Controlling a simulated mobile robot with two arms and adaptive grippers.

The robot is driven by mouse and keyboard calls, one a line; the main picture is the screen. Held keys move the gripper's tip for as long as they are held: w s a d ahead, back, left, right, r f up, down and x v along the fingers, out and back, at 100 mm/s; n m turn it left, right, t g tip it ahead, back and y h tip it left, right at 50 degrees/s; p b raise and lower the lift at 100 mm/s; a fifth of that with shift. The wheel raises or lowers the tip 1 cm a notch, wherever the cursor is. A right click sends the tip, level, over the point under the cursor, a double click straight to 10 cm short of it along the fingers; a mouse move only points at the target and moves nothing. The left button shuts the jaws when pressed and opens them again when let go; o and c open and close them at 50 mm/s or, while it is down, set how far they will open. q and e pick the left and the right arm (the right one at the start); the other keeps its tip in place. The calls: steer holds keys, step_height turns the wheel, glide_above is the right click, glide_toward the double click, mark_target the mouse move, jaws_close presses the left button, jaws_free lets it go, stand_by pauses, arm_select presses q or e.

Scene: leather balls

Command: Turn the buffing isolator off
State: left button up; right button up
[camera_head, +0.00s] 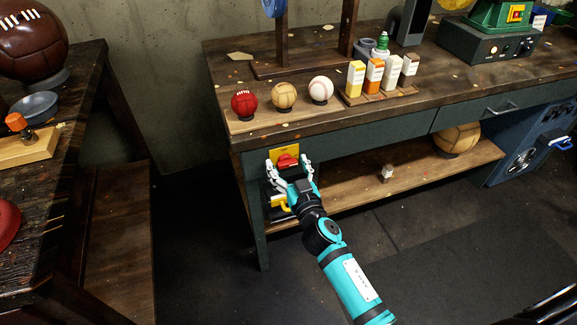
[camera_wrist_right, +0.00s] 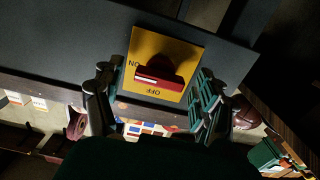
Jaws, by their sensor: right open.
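The isolator is a yellow plate (camera_head: 284,150) with a red rotary handle (camera_head: 288,160), on the green front end of the workbench. In the right wrist view, the plate (camera_wrist_right: 184,45) appears upside down, with ON at the left and OFF at the bottom. The red handle (camera_wrist_right: 158,79) lies crosswise, slightly tilted, one end towards ON. My right gripper (camera_head: 290,168) is open, its fingers on either side of the handle. In the wrist view, the gripper (camera_wrist_right: 154,78) shows a gap on both sides of the handle; contact is not visible. My left gripper is not in view.
The bench top (camera_head: 240,88) overhangs just above the isolator. It carries red, tan and white balls and several small boxes. A yellow part (camera_head: 281,203) sits below the plate. A lower shelf (camera_head: 345,190) extends right. Another table (camera_head: 75,105) stands left, with dark floor between.

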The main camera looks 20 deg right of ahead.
steer(key=c, duration=1.2)
steer(key=shift+o, duration=0.2)
